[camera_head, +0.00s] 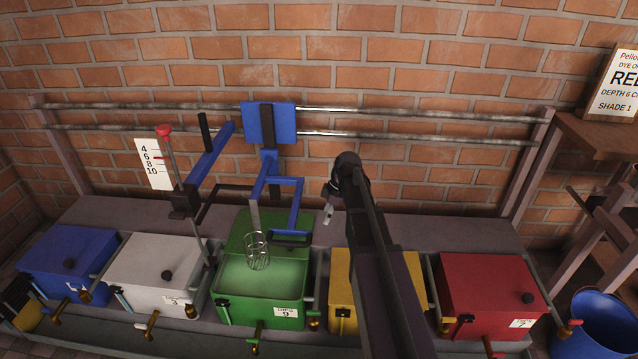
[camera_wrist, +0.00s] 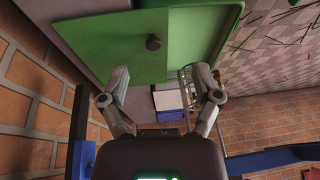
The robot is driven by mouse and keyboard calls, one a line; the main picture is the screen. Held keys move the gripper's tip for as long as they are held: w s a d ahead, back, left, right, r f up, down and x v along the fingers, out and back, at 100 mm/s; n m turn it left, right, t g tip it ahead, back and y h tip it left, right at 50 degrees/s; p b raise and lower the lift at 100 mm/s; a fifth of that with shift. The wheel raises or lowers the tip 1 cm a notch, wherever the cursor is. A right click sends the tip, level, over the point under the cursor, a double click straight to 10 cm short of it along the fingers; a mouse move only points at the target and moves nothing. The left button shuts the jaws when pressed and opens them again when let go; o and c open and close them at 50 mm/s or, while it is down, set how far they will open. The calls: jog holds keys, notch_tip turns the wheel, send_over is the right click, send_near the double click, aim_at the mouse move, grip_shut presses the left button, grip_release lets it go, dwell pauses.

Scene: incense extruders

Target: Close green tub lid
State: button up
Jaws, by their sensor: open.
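The green tub (camera_head: 262,312) stands in the middle of the row, open at the top. Its green lid (camera_head: 243,226) is raised at the back edge, partly hidden by blue frame bars. In the wrist view the lid (camera_wrist: 105,45) fills the upper part, with its dark round knob (camera_wrist: 153,43). My gripper (camera_head: 329,210) is to the right of the lid in the head view, behind the yellow tub. In the wrist view my gripper (camera_wrist: 162,82) is open and empty, its fingers spread below the knob and apart from it.
A wire basket (camera_head: 257,251) hangs from the blue carriage (camera_head: 270,140) over the green tub. Blue (camera_head: 68,262), white (camera_head: 150,272), yellow (camera_head: 343,290) and red (camera_head: 487,285) tubs have closed lids. A lever with a red knob (camera_head: 164,131) stands left. Rails run along the brick wall.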

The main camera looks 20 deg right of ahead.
jog(key=s+a+r+m+p, duration=0.2)
jog(key=s+r+p, duration=0.1)
jog(key=r+p, duration=0.4)
jog(key=s+a+r+m+h+p, duration=0.1)
jog(key=s+a+r+m+p, duration=0.1)
jog(key=r+p, duration=0.5)
jog(key=shift+s+a+r+m+p, duration=0.25)
jog(key=shift+s+r+m+p, duration=0.15)
jog(key=shift+s+r, duration=0.05)
dwell(0.7)
jog(key=s+a+m+h, duration=0.2)
jog(key=s+a+m, duration=0.3)
jog(key=s+m, duration=0.3)
jog(key=shift+s+a+f+m+h, duration=0.2)
jog(key=shift+s+a+m+h, duration=0.15)
jog(key=shift+s, duration=1.65)
jog(key=shift+c, duration=0.2)
